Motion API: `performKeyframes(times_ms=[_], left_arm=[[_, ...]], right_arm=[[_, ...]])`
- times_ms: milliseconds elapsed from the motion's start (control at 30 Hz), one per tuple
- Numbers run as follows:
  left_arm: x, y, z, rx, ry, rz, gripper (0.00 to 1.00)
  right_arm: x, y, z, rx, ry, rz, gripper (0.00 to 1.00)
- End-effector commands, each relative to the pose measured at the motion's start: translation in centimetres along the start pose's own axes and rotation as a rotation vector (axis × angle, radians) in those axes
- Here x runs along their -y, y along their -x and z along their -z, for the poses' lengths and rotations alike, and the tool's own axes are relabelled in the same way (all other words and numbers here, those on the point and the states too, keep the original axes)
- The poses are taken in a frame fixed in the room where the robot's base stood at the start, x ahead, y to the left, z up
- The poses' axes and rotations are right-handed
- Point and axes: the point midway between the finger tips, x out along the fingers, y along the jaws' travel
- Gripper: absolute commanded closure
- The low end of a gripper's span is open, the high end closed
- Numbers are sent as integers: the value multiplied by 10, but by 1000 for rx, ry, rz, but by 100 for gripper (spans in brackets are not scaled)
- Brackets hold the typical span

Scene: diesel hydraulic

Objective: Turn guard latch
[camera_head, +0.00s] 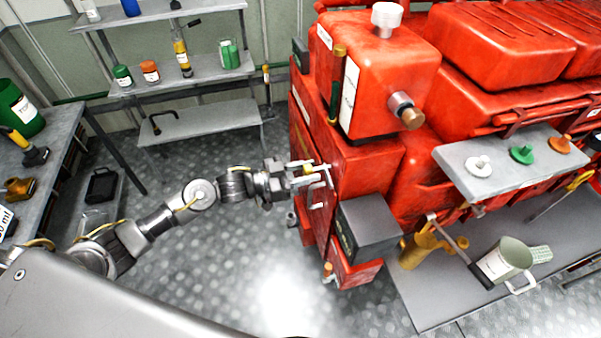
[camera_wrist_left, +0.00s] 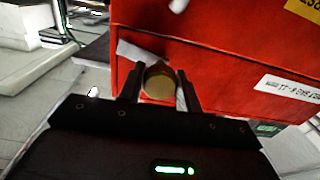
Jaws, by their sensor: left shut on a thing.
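The guard latch, with a round brass-coloured knob (camera_wrist_left: 158,84), is on the side of the red diesel machine (camera_head: 345,170). In the head view, the latch (camera_head: 327,177) shows as a pale bar with a yellowish part by my fingers. My left gripper (camera_head: 308,176) reaches in from the left to the machine's side. In the left wrist view, my left gripper's two dark fingers (camera_wrist_left: 159,90) stand on either side of the knob, shut on it. They hide part of the latch. My right gripper is not in view.
A dark grey box (camera_head: 370,228) juts from the machine right of my gripper. A grey bench (camera_head: 440,300) with a pale jug (camera_head: 506,260) and a brass tool (camera_head: 418,248) stands at lower right. Shelves (camera_head: 195,122) stand at the back left. Floor is clear below my arm.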

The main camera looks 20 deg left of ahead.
Motion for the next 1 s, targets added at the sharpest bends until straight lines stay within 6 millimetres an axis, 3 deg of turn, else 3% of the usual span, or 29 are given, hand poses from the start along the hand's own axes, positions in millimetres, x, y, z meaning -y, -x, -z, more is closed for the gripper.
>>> performKeyframes(times_ms=[1000], left_arm=[[-4,-2,-4,-8,-961,-6,89]], right_arm=[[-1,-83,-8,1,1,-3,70]])
